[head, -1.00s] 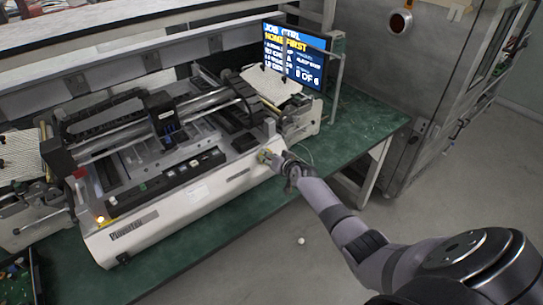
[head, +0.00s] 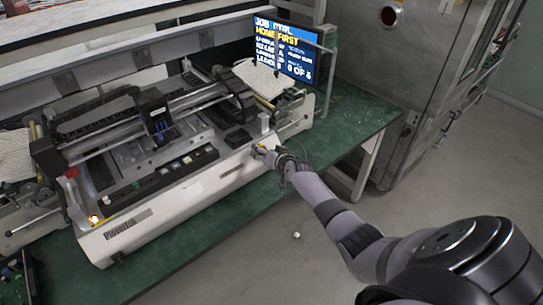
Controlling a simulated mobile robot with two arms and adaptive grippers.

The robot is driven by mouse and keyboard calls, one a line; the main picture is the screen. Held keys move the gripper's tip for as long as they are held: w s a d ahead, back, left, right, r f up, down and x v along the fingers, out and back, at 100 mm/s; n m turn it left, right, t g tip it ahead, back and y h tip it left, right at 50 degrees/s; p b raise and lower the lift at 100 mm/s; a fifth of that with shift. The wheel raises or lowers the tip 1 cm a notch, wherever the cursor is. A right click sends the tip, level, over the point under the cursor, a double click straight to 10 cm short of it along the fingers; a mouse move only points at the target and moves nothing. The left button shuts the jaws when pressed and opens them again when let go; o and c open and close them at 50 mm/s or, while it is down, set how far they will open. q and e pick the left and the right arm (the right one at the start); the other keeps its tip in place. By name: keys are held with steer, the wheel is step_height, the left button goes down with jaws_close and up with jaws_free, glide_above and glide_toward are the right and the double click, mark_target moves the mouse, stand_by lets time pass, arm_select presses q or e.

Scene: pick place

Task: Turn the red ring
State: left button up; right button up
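My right gripper (head: 264,153) is at the right end of the white machine's front (head: 165,213). Its fingers are at a small yellowish fitting (head: 258,150) on that front and hide most of it. The fingers are too small in the picture to show whether they are open or shut. No red ring shows clearly at the fingers. A small red part (head: 72,172) sits on the machine's left end, and a round port with a reddish centre (head: 389,16) is on the metal cabinet. My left gripper is out of view.
The machine stands on a green bench (head: 345,122). A monitor (head: 285,48) stands behind its right end. The metal cabinet (head: 365,55) is at the right. A small white ball (head: 296,235) lies on the otherwise clear floor in front.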

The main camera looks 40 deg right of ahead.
steer(key=v, duration=1.1)
steer(key=shift+s+r, duration=0.2)
steer(key=shift+s, duration=0.15)
steer(key=s+a+f+n+g+b, duration=0.1)
steer(key=s+a+f+g, duration=0.15)
steer(key=s+f, duration=0.6)
steer(key=s+a+f+n+g+b, duration=0.1)
steer(key=s+a+f+g, duration=0.15)
steer(key=f, duration=1.05)
steer(key=s+a+f+n+g+b, duration=0.1)
steer(key=s+a+f, duration=0.2)
steer(key=s+f, duration=0.5)
steer(key=s+a+f+n+g, duration=0.2)
steer(key=s+f, duration=0.4)
steer(key=s, duration=0.4)
steer(key=s+a+f+n+g+y+b, duration=0.1)
steer(key=s+a+f, duration=0.4)
steer(key=s, duration=0.6)
steer(key=s+a+f+n+g+b, duration=0.1)
steer(key=s+a+f+n+g, duration=0.2)
steer(key=s+f, duration=0.6)
steer(key=shift+s+a+f, duration=0.15)
steer(key=shift+s, duration=0.55)
